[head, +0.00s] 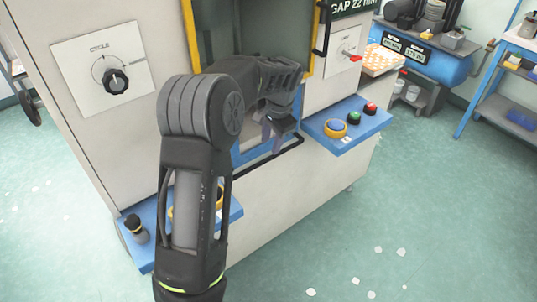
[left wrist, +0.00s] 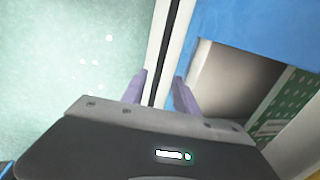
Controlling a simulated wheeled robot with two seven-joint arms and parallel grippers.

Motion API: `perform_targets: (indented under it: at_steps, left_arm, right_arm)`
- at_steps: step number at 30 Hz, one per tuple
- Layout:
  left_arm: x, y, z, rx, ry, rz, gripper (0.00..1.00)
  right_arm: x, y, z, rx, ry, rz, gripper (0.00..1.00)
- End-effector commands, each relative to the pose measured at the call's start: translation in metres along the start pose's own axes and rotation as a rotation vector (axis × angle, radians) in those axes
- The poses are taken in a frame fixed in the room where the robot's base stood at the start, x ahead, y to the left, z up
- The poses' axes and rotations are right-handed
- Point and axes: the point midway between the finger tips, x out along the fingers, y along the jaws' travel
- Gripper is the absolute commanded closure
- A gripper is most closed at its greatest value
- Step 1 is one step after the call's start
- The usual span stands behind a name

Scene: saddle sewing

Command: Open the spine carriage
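The sewing machine has a yellow-framed opening, and at its lower edge is a blue front (head: 250,150), which I take to be the spine carriage. A black bar handle (head: 281,153) runs along it. My left gripper (head: 268,138) is in front of this blue front, close to the bar, and hides part of it. In the left wrist view the purple fingers of my left gripper (left wrist: 160,88) are apart, with the black bar (left wrist: 158,55) lined up between them. I cannot tell whether they touch it. My right gripper is not in view.
A blue shelf with buttons (head: 349,124) juts out to the right of the opening. Another blue shelf (head: 146,240) is at lower left, partly behind my arm. A cycle dial panel (head: 110,72) is on the left. The green floor (head: 440,180) is free apart from small white scraps.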

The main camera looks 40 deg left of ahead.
Motion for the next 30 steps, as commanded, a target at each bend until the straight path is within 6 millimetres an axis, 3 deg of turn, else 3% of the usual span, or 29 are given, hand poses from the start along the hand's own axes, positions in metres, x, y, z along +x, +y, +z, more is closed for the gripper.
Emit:
perform_targets:
  at_steps: [9, 15, 24, 30]
  left_arm:
    - [0.047, 0.0, 0.002, -0.001, -0.004, 0.002, 0.64]
    - [0.067, 0.0, 0.001, 0.0, -0.002, 0.0, 0.64]
    - [0.07, 0.0, 0.001, -0.001, -0.001, 0.0, 0.64]
    - [0.069, 0.0, 0.001, -0.001, -0.001, 0.0, 0.8]
  right_arm:
    - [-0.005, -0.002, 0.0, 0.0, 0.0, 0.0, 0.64]
    - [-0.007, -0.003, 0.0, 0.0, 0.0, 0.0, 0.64]
    - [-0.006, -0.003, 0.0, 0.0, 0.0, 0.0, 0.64]
    - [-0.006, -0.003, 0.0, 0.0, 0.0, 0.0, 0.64]
